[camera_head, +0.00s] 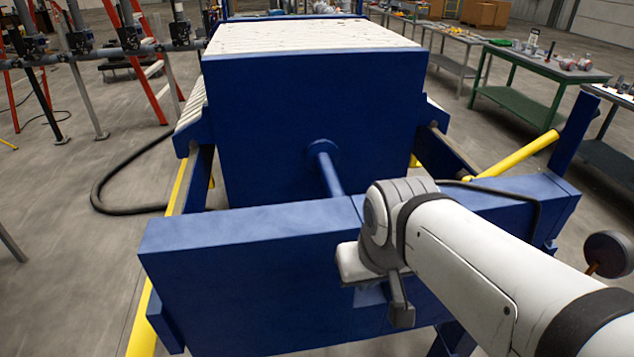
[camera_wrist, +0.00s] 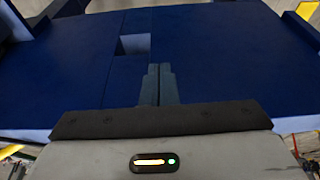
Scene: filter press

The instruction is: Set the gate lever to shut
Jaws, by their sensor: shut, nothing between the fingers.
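No part that I can clearly identify as the gate lever shows in either view. The blue filter press (camera_head: 315,130) fills the middle of the head view, with a blue crossbeam (camera_head: 240,250) at its near end. My gripper (camera_wrist: 160,72) is shut and empty in the wrist view. Its fingers point toward a blue face with a seam and a small square recess (camera_wrist: 133,44); I cannot tell whether they touch it. In the head view my arm reaches in from the right and my wrist hides part of the crossbeam.
A yellow bar (camera_head: 520,155) slants up at the press's right side. A dark round knob or disc (camera_head: 608,254) on a brown stem is at the right edge. A black hose (camera_head: 105,195) lies left.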

